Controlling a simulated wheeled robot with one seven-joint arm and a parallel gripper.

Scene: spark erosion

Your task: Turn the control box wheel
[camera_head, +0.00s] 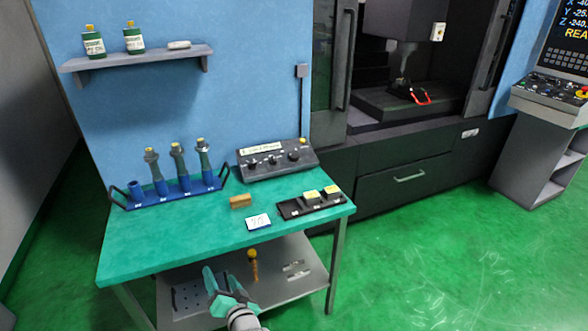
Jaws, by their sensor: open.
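The control box (277,172) is a dark grey sloped box at the back right of the green-topped table. My gripper (221,276) has teal fingers. It is open and empty at the bottom of the view, in front of the table and well apart from the box.
A blue rack (205,188) with tool holders stands left of the box. A tan block (240,201), a white card (258,222) and a black tray (290,209) lie before it. A wall shelf (140,60) hangs above. A dark machine (425,150) stands at right.

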